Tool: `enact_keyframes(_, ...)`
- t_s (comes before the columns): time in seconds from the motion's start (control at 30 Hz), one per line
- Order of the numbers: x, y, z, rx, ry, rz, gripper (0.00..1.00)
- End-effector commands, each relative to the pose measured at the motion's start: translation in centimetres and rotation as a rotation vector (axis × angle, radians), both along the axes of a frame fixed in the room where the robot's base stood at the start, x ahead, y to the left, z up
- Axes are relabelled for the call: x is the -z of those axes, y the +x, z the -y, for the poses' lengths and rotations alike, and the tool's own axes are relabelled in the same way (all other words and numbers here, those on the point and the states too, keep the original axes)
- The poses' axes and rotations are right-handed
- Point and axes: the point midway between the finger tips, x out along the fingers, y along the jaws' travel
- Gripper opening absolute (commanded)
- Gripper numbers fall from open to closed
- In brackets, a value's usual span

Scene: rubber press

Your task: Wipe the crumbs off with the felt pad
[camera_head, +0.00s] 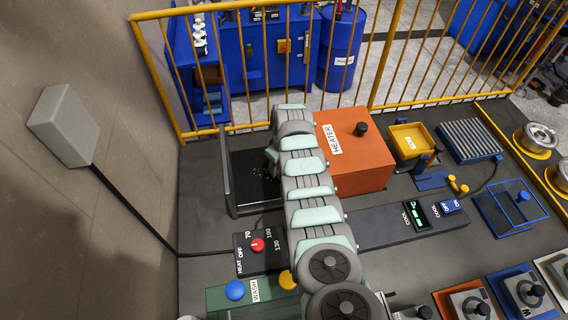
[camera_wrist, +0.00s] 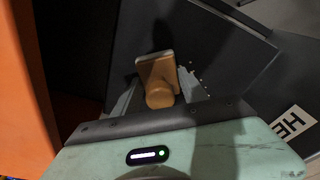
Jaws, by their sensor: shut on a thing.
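The felt pad (camera_wrist: 156,68) is a tan block with a round knob (camera_wrist: 160,95) in the wrist view. My gripper (camera_wrist: 160,92) is shut on it, with grey fingers on both sides. The pad is over a dark plate (camera_wrist: 225,60); I cannot tell whether it touches. Pale crumbs (camera_wrist: 197,75) lie on the plate just right of the pad. In the head view, crumbs (camera_head: 257,174) show on the black plate (camera_head: 245,195), beside my gripper (camera_head: 271,155). My arm hides the pad there.
An orange heater box (camera_head: 352,165) stands right of the plate, and an upright dark panel (camera_head: 226,160) at its left. A heat dial box (camera_head: 259,252) is in front. A yellow railing (camera_head: 250,124) runs behind. Wash (camera_head: 235,290) and cool (camera_head: 415,215) stations lie nearer.

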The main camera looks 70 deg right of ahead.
Motion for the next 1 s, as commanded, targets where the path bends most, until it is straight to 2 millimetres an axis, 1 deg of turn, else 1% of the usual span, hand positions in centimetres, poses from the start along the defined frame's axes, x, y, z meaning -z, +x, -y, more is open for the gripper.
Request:
enact_keyframes(0.03, 0.2, 0.5, -0.5, -0.004, 0.005, 0.0, 0.0)
enact_keyframes(0.2, 0.2, 1.8, -1.2, -0.004, 0.007, -0.001, 0.0)
enact_keyframes(0.47, 0.1, 2.6, -1.6, -0.002, 0.007, -0.001, 0.0)
enact_keyframes(0.8, -0.1, 5.2, -2.9, -0.001, 0.005, -0.001, 0.0)
enact_keyframes(1.0, -0.2, 5.8, -3.1, 0.0, 0.004, 0.0, 0.0)
